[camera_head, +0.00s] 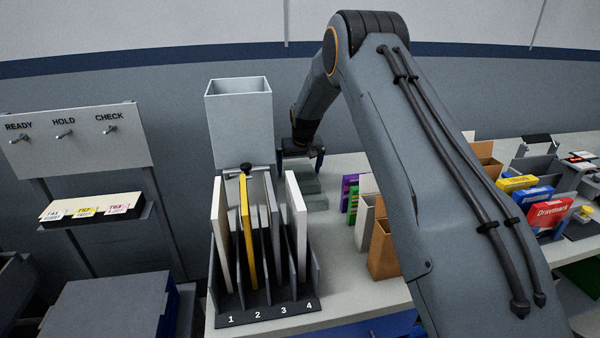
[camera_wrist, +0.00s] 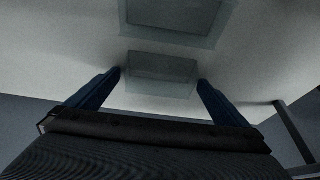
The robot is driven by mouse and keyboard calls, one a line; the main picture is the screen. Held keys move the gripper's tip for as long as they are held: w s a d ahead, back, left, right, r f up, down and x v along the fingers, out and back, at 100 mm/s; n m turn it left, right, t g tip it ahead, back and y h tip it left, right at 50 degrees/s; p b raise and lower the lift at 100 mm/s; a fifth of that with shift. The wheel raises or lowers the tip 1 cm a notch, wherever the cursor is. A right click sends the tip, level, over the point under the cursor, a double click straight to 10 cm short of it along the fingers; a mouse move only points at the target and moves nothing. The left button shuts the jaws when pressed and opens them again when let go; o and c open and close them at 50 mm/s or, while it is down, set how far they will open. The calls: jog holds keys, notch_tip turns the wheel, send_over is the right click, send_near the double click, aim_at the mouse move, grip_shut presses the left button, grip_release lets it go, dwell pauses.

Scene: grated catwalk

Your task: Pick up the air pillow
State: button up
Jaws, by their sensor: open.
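My gripper (camera_head: 300,162) is open, with its fingers pointing down over the table's back area behind the numbered rack. Below it lie two grey-green, flat, rectangular things. The nearer to the fingers, which looks like the air pillow (camera_head: 309,185), is partly hidden by the gripper and rack. In the wrist view a pale translucent rectangle, likely the air pillow (camera_wrist: 160,72), shows between the two blue fingertips (camera_wrist: 160,82). The fingers look apart from it, and nothing is held. A second, similar rectangle (camera_wrist: 172,14) lies further up that view; I cannot tell exactly what it is.
A rack (camera_head: 265,308) numbered 1 to 4 holds upright panels in front of my gripper. A tall pale bin (camera_head: 240,125) stands close on the left. Brown boxes (camera_head: 384,250) and cartons stand to the right. A hook board (camera_head: 75,145) is far left.

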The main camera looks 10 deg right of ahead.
jog(key=c, duration=1)
